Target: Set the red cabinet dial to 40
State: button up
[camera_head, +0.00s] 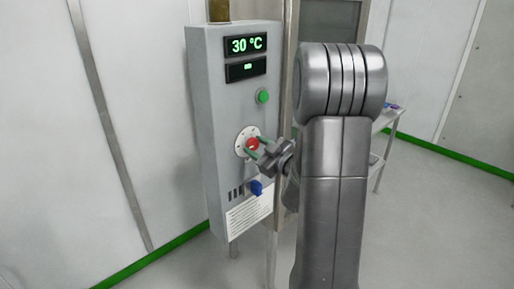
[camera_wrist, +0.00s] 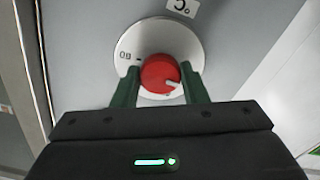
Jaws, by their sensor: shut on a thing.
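The red dial (camera_head: 253,144) sits on a white round scale plate on the front of the grey cabinet (camera_head: 212,110). In the wrist view the red dial (camera_wrist: 160,74) shows a pale pointer mark at its lower right, and "80" is readable on the plate's left side. My gripper (camera_head: 258,148) is at the dial, with its green fingers on either side. In the wrist view my gripper (camera_wrist: 158,84) is shut on the dial. The cabinet's upper display (camera_head: 246,44) reads 30 °C. Part of the scale is hidden by the fingers and dial.
A green button (camera_head: 263,96) is above the dial and a blue knob (camera_head: 256,187) is below it. A lower dark display (camera_head: 245,69) shows a small green sign. A table (camera_head: 384,122) stands behind my arm at the right. Open floor lies at the right.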

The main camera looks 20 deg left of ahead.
jog(key=m, duration=0.5)
jog(key=shift+m, duration=0.3)
jog(key=m+p, duration=0.1)
jog(key=m, duration=0.4)
jog(key=shift+m, duration=0.3)
dwell(0.3)
jog(key=o, duration=1)
jog(key=shift+c, duration=0.2)
jog(key=b+v, duration=0.2)
jog(key=v, duration=1.1)
jog(key=shift+s+d, duration=0.15)
jog(key=shift+d, duration=0.2)
jog(key=shift+a, duration=0.1)
